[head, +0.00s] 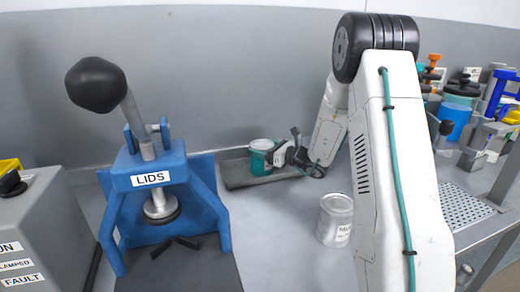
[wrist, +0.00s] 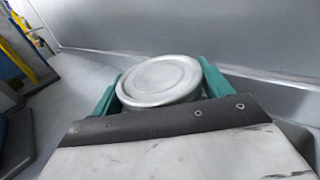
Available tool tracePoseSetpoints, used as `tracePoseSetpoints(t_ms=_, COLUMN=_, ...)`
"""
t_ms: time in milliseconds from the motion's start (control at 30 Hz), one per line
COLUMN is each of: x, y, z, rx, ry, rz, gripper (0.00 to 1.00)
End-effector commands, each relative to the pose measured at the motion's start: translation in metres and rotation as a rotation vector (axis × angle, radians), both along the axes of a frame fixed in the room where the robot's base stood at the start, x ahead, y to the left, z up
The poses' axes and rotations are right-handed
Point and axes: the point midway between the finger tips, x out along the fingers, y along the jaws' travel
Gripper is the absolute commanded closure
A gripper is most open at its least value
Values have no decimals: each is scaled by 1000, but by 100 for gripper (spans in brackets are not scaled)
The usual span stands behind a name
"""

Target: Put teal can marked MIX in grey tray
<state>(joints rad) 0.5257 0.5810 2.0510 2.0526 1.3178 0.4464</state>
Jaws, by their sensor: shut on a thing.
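The teal can (head: 259,160) has a silver lid and a pale label, whose marking I cannot read. It stands upright at the far edge of the work surface, within or just above the grey tray (head: 236,181); I cannot tell if it touches the tray floor. My gripper (head: 272,156) is shut on the can from the right. In the wrist view the silver lid (wrist: 160,78) sits between teal pieces on both sides, and my gripper's dark front edge hides the lower can.
A blue lever press marked LIDS (head: 160,195) stands left of the tray. A silver can (head: 334,220) with a partly hidden label stands in front, beside my arm. A perforated plate (head: 462,208) and several bottles and clamps are at the right. The wall is close behind.

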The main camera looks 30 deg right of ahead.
Motion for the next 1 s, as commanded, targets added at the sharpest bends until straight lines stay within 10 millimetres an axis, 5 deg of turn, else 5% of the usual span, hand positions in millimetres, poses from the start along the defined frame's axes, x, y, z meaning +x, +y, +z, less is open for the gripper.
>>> tracePoseSetpoints(t_ms=167, x=0, y=0, z=-3, rx=0, ry=-1, rz=0, gripper=84)
tracePoseSetpoints(t_ms=200, x=0, y=0, z=-3, rx=0, ry=0, rz=0, gripper=11)
tracePoseSetpoints(t_ms=233, x=0, y=0, z=-3, rx=0, ry=0, rz=0, gripper=2)
tracePoseSetpoints(t_ms=633, x=-6, y=-4, z=0, rx=0, ry=1, rz=-1, gripper=0)
tracePoseSetpoints(t_ms=1000, x=-71, y=-41, z=0, rx=1, ry=0, rz=-4, gripper=0)
